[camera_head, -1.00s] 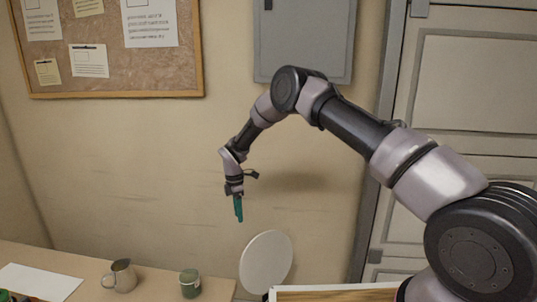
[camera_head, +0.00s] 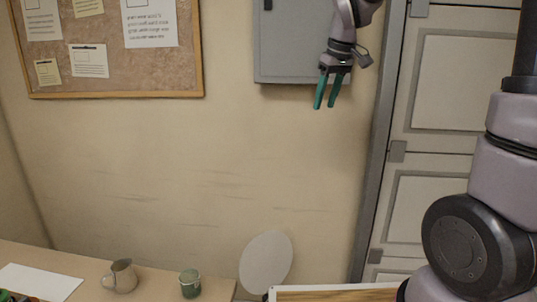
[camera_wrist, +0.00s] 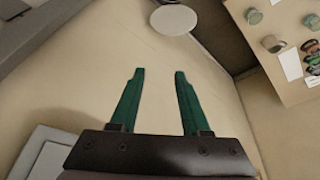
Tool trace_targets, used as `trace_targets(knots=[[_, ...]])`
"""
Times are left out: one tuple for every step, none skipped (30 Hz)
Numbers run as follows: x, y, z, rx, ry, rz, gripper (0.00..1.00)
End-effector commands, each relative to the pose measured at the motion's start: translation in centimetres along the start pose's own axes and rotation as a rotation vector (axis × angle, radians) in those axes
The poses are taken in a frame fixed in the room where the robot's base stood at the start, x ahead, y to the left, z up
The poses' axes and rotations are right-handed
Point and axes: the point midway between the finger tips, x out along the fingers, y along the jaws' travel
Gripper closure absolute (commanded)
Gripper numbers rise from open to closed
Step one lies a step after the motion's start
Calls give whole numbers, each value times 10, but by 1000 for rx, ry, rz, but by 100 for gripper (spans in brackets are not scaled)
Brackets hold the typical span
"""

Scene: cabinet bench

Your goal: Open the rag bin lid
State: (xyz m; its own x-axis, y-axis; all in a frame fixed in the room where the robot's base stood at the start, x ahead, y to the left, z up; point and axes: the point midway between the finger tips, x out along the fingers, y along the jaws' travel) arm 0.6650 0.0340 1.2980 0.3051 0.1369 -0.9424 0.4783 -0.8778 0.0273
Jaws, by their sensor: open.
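A pale round disc (camera_head: 266,262) stands tilted up, almost on edge, at the lower middle of the head view, right of the bench end. It looks like a lid, but the bin body is not visible below it. The disc also shows at the top of the wrist view (camera_wrist: 173,20), well beyond my fingertips. My gripper (camera_head: 325,106) is high in front of the wall, above and right of the disc and clear of it. Its two green fingers are apart with nothing between them, as the wrist view (camera_wrist: 159,72) also shows.
The bench (camera_head: 70,263) at lower left carries a metal jug (camera_head: 120,277), a green cup (camera_head: 190,284) and white paper (camera_head: 38,282). A grey wall cabinet (camera_head: 290,45) is behind my gripper. A door (camera_head: 450,90) is at right. The wall's middle is clear.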

Motion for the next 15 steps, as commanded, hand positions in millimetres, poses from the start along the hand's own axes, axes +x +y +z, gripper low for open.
trace_targets(knots=[[-20, 4, 18, 76, 31, 9, 53], [-29, 5, 28, 121, 46, 12, 53], [-40, 6, 42, 183, 67, 15, 53], [-48, 6, 53, 229, 83, 17, 53], [-55, 6, 64, 274, 98, 18, 53], [-64, 6, 78, 336, 121, 19, 53], [-70, 6, 89, 381, 137, 18, 53], [-75, 5, 99, 425, 154, 18, 53], [-82, 4, 113, 485, 176, 16, 53], [-86, 2, 123, 527, 193, 14, 53], [-89, 1, 133, 568, 209, 12, 53], [-92, -1, 145, 620, 228, 8, 53], [-94, -3, 153, 656, 241, 4, 53], [-96, -4, 161, 689, 254, 0, 53], [-98, -6, 170, 727, 269, -4, 53]])
